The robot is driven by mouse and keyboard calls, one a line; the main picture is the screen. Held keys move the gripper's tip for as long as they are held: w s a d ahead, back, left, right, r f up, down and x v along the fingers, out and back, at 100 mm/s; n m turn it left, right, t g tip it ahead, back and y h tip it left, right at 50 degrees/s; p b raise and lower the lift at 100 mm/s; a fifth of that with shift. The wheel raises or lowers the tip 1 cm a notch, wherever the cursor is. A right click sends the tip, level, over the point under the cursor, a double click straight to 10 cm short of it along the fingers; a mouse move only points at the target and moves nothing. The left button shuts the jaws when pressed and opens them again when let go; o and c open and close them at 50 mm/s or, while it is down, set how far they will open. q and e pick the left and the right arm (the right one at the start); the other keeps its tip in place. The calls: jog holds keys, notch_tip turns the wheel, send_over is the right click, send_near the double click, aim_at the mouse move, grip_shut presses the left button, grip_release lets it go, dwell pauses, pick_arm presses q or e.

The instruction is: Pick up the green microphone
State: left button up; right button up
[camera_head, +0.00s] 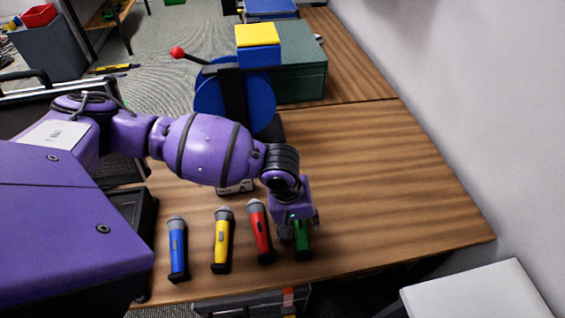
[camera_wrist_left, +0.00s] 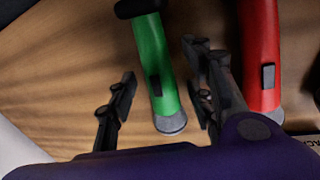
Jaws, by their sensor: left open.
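The green microphone (camera_head: 302,240) lies on the wooden table at the right end of a row of microphones. Its upper part is hidden under my left gripper (camera_head: 299,228) in the head view. In the left wrist view the green microphone (camera_wrist_left: 153,62) shows its green body, dark switch and grey head. My left gripper (camera_wrist_left: 160,100) is open, with one finger on each side of the microphone's head end; I see no clear contact. My right gripper is not in view.
The red microphone (camera_head: 260,231) lies close beside the green one, with yellow (camera_head: 223,240) and blue (camera_head: 177,248) microphones further left. A blue reel (camera_head: 207,97) and green box (camera_head: 300,76) stand behind. The table's right side is clear.

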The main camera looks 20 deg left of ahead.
aim_at(302, 223)
pick_arm(q)
jog(key=shift+w+r, duration=0.1)
jog(key=shift+w, duration=0.05)
jog(key=shift+c, duration=1)
jog(key=c, duration=0.8)
grip_shut()
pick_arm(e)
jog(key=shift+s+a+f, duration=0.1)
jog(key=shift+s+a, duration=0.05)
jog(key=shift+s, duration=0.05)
pick_arm(q)
jog(key=shift+r, duration=0.15)
jog(key=shift+r, duration=0.25)
notch_tip(302, 223, up, 2)
jog(key=s+a+r+p, duration=0.2)
jog(key=s+a+r, duration=0.4)
jog(key=s+r, duration=0.4)
jog(key=s, duration=0.2)
jog(key=shift+s+p, duration=0.4)
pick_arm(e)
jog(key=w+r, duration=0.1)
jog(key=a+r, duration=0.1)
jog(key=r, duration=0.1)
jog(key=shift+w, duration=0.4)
